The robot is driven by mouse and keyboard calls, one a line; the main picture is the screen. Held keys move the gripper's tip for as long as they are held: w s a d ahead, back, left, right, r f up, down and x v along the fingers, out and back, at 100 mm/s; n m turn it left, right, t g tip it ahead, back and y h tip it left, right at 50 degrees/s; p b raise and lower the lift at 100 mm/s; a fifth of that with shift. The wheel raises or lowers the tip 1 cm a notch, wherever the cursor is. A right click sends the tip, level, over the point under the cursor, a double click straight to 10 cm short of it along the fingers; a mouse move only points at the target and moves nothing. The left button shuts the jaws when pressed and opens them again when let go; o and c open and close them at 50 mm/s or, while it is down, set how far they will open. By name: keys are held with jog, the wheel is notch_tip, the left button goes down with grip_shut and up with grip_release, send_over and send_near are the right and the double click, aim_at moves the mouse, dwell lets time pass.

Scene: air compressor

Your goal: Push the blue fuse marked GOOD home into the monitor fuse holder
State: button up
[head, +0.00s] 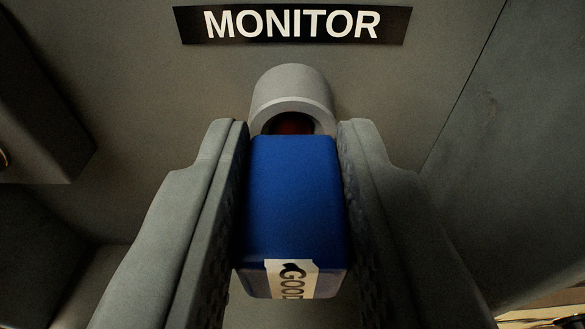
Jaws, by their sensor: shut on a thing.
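The blue fuse (293,200) is between the two fingers of my gripper (294,160), which is shut on it. A pale label (292,279) on its near end carries the word GOOD, partly cut off at the lower edge. The monitor fuse holder (290,88) is a grey round socket on the panel, just beyond the fuse. Its opening shows dark reddish inside above the fuse's far end. The fuse's far end hides the lower part of the opening. I cannot tell whether the fuse touches the holder or how far its tip enters.
A black sign reading MONITOR (292,24) is on the grey panel (130,60) above the holder. A dark box-like part (40,100) juts out at the left. A grey wall (510,150) stands at the right, past a seam.

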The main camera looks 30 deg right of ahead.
jog(key=shift+w+d, duration=0.15)
jog(key=shift+w, duration=0.15)
jog(key=o, duration=1.1)
jog(key=shift+c, duration=0.2)
jog(key=shift+s, duration=0.1)
jog(key=v, duration=1.7)
jog(key=shift+s, duration=0.15)
